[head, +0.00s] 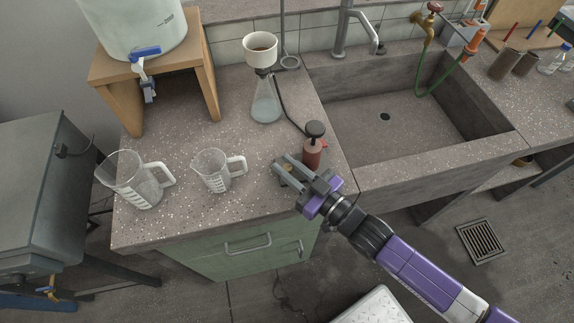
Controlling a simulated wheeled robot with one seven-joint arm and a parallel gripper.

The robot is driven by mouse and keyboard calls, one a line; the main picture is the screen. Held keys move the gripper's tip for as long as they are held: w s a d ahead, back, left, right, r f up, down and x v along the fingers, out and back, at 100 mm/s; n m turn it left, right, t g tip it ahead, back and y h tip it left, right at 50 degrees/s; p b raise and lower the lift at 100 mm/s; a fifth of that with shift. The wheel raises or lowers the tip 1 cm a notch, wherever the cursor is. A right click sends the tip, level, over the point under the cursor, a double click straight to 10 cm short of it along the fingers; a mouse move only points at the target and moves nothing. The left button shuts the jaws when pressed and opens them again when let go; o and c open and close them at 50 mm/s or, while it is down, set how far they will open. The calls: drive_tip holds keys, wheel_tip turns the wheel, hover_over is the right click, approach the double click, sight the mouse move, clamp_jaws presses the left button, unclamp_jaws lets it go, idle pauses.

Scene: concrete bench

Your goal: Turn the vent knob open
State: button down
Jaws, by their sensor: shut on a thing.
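My gripper (281,163) reaches in from the lower right, low over the front part of the speckled bench. It is shut on a small brass-coloured piece (287,168), which looks like the vent knob. The fingers hide most of it, so I cannot tell how far it is turned. A red hand pump (312,154) with a black top stands upright just right of the fingers. A dark hose (290,118) runs from the conical flask (265,103) to the pump. The flask carries a white funnel (260,50) with brown contents.
Two clear measuring jugs (134,182) (213,172) stand left of my gripper. A wooden stand (107,78) holds a large container (140,25) with a blue tap. The sink basin (450,153) lies to the right. Bare bench (190,222) shows along the front.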

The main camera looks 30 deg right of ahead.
drive_tip(key=shift+f, duration=0.1)
idle(0.6)
drive_tip(key=c, duration=1.5)
unclamp_jaws()
drive_tip(key=shift+s, duration=0.1)
drive_tip(key=shift+b+v, duration=0.45)
drive_tip(key=shift+v, duration=3.45)
drive_tip(key=shift+d, duration=0.1)
